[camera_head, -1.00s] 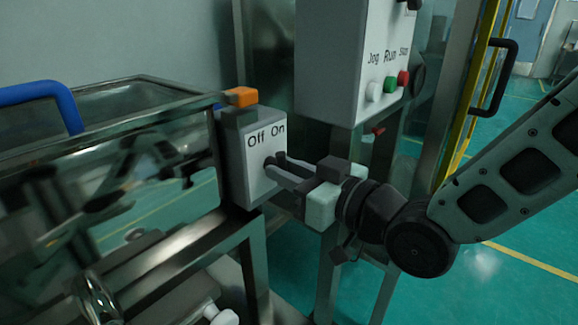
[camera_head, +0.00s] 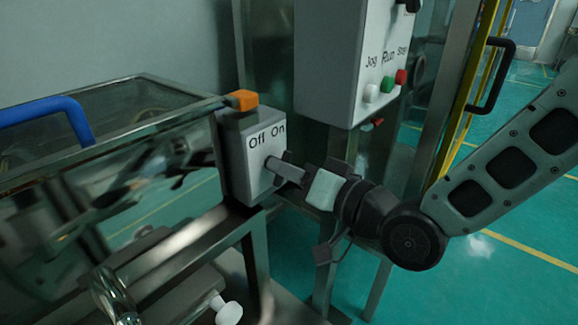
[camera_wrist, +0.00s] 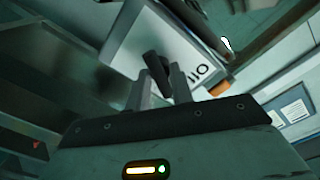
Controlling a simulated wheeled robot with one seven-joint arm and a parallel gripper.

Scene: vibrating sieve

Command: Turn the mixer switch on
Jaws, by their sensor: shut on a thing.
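The mixer switch box (camera_head: 240,180) is a grey box with "Off" at left and "On" at right above a dark knob. My gripper (camera_head: 276,164) reaches the front of this box from the right, with its fingers at the knob. In the wrist view, my gripper (camera_wrist: 161,82) has one finger on each side of the dark switch knob (camera_wrist: 155,66) and is shut on it. The knob looks slanted there, and part of the "Off" label shows beside it. In the head view the fingers largely hide the knob, so its exact setting is unclear.
A steel machine with a glassy cover and a blue handle (camera_head: 45,112) stands at left. An orange block (camera_head: 243,99) sits atop the switch box. A grey control panel (camera_head: 330,75) with Jog, Run and Stop buttons hangs behind my gripper. Green floor is open at right.

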